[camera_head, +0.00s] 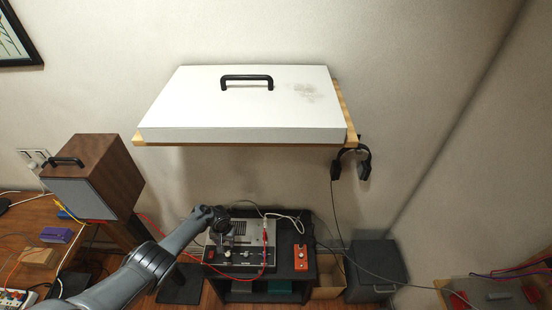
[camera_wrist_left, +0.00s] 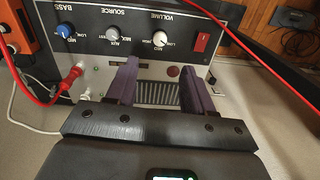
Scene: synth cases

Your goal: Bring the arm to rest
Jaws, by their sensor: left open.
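My left arm comes in from the lower left in the head view, and its gripper (camera_head: 222,220) is over the grey amplifier (camera_head: 250,255). In the left wrist view the two purple fingers of the left gripper (camera_wrist_left: 160,85) stand apart with nothing between them. Behind them is the amplifier's knob panel (camera_wrist_left: 135,45), with its lettering upside down. Whether the fingertips touch the amplifier I cannot tell. My right gripper is not in view.
A white case (camera_head: 240,110) with a black handle lies on a wall shelf (camera_head: 345,105). Headphones (camera_head: 364,163) hang beside it. A speaker (camera_head: 90,180) stands left. An orange pedal (camera_head: 301,257) and a red cable (camera_wrist_left: 35,98) are close to the gripper. A grey box (camera_head: 375,265) stands right.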

